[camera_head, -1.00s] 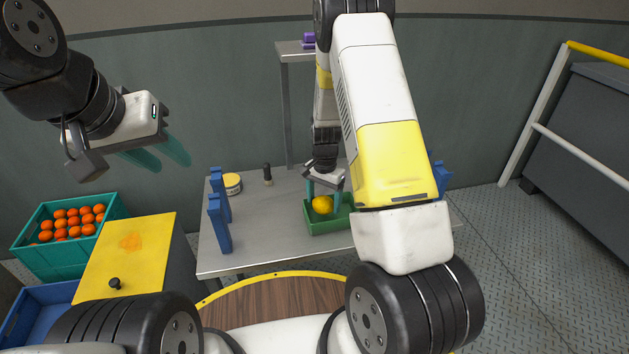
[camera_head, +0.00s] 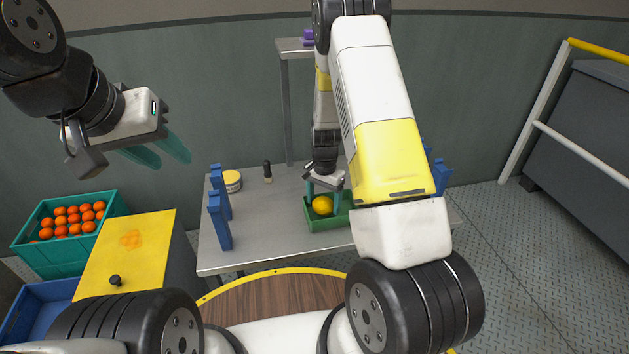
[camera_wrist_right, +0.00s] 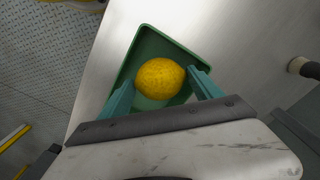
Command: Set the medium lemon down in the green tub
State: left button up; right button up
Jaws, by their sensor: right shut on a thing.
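The yellow lemon (camera_head: 322,205) is between the teal fingers of my right gripper (camera_head: 324,200), which is shut on it. In the right wrist view the lemon (camera_wrist_right: 160,79) sits between the two fingertips (camera_wrist_right: 160,88), over the inside of the tub. The green tub (camera_head: 330,225) stands on the grey metal table, and its wall also shows in the right wrist view (camera_wrist_right: 182,45). Whether the lemon touches the tub's floor cannot be told. My left gripper (camera_head: 160,152) is raised at the left, empty, with its teal fingers apart.
A teal crate of oranges (camera_head: 50,262) and a yellow-topped cabinet (camera_head: 115,260) are at the left. Bare tabletop lies left of the tub.

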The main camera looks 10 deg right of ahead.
jog(key=shift+f, duration=0.65)
jog(key=shift+f, duration=0.2)
jog(key=o, duration=1.6)
jog(key=shift+c, duration=0.2)
jog(key=shift+r, duration=3.9)
